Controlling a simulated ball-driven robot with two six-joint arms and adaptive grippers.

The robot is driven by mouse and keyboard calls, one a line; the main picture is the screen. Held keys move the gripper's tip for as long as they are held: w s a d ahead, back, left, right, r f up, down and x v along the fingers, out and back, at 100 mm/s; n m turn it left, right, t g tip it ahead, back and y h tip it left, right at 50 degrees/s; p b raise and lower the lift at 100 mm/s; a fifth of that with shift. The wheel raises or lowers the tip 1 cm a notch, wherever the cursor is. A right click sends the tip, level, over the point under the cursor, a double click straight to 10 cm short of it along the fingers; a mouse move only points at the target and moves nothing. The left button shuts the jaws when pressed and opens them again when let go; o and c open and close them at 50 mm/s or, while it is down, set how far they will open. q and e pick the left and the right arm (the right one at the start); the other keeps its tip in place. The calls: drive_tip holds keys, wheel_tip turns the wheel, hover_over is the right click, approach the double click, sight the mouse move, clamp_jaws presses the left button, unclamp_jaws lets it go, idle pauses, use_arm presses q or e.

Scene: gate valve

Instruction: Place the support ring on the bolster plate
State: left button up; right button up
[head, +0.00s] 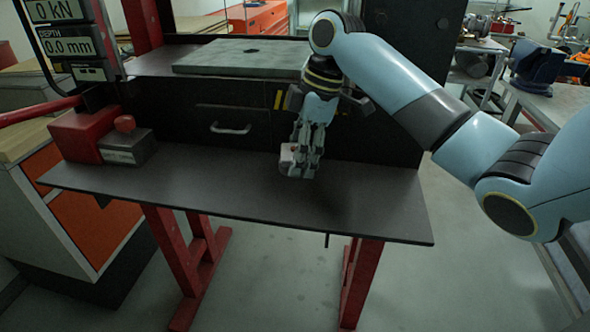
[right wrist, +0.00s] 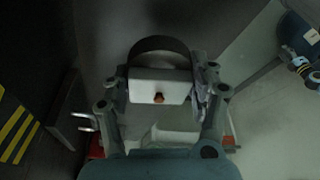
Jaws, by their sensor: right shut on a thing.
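My right gripper (head: 300,168) points down above the dark shelf and is shut on a small pale block with an orange-brown spot. In the right wrist view the pale block (right wrist: 160,86) sits between the two fingers, with a dark curved band, seemingly the support ring (right wrist: 160,43), just beyond it. In the head view the ring is mostly hidden by the fingers. The bolster plate (head: 225,60), a grey flat slab with a dark hole, lies on the press bed above and behind the gripper. My left gripper is not in view.
The dark shelf (head: 230,200) is mostly bare. A red and black box (head: 95,140) stands at its left end. A drawer with a handle (head: 230,130) is under the press bed. A red upright (head: 143,25) stands left of the plate. A bench with a blue vise (head: 535,62) is at the right.

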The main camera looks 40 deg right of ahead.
sight(291, 186)
drive_tip(key=shift+w+a+f, duration=0.15)
drive_tip(key=shift+w+a, duration=0.05)
drive_tip(key=shift+w, duration=0.1)
drive_tip(key=shift+f, duration=0.25)
drive_tip(key=shift+f+p, duration=0.3)
drive_tip(key=shift+f, duration=1.5)
drive_tip(key=o, duration=1.6)
drive_tip(key=shift+f, duration=0.15)
